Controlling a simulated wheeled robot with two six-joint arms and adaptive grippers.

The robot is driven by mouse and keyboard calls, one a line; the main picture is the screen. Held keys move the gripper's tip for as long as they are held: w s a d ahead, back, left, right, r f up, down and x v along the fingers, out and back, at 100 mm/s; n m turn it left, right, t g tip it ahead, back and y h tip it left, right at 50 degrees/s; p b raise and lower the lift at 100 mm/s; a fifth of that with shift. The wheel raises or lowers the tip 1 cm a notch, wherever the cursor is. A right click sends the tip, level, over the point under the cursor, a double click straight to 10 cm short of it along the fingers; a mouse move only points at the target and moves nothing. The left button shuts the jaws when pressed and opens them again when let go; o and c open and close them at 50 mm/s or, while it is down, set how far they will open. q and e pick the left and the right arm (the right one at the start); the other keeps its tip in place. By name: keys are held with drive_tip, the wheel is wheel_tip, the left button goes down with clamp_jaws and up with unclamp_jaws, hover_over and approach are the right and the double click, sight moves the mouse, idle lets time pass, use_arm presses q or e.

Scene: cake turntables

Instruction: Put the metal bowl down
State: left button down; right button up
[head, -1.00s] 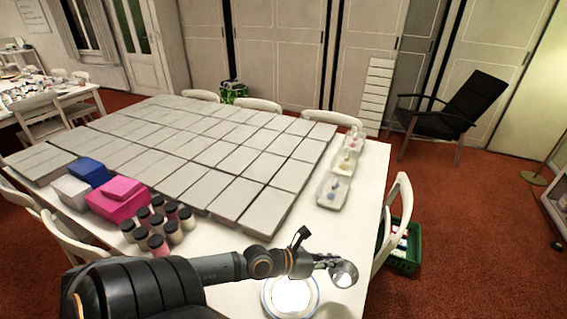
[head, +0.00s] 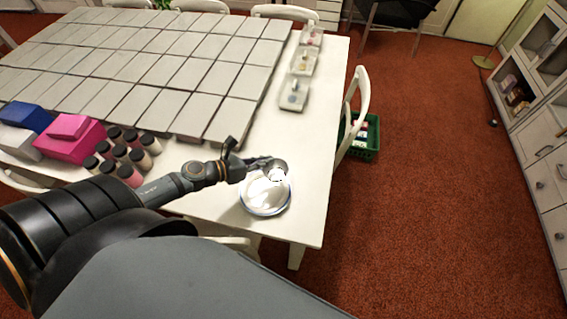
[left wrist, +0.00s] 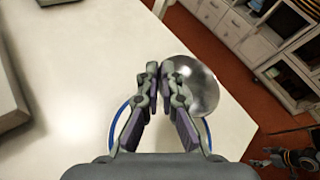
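The shiny metal bowl (head: 280,172) is at the tip of my left gripper (head: 266,163), near the right end of the white table (head: 312,150). In the left wrist view the two fingers (left wrist: 160,72) are nearly together, and the bowl (left wrist: 200,86) sticks out to their right, its near edge at the right finger. The grip looks shut on the bowl's rim. In the head view the bowl overlaps the far right edge of a round, blue-rimmed turntable (head: 262,213). The height between them is hard to tell.
Several dark-lidded jars (head: 131,175) and a pink box (head: 75,148) stand left of the arm. Grey tiles (head: 190,76) cover the table's far part. Small trays (head: 293,95) lie along the right side. The near right table corner is bare.

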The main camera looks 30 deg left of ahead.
use_arm(q)
drive_tip(key=s+a+r+m+g+h+p, duration=0.1)
drive_tip(key=a+r+p, duration=0.55)
drive_tip(key=a, duration=0.45)
drive_tip(key=w+d+f+b, duration=0.8)
drive_tip(key=b, duration=1.1)
drive_tip(key=shift+w+d+f, duration=0.25)
drive_tip(key=shift+w+f, duration=0.1)
drive_tip(key=shift+f, duration=0.05)
drive_tip(key=shift+w+d+f+b, duration=0.15)
drive_tip(key=shift+w+b, duration=0.05)
drive_tip(key=shift+b, duration=0.35)
drive_tip(key=shift+w+d+f, duration=0.25)
drive_tip(key=f, duration=0.1)
drive_tip(key=f+b, duration=0.1)
drive_tip(key=f, duration=0.1)
drive_tip(key=shift+w+d+f, duration=0.1)
drive_tip(key=shift+w+d, duration=0.15)
drive_tip(key=shift+w, duration=0.05)
drive_tip(key=shift+f, duration=0.3)
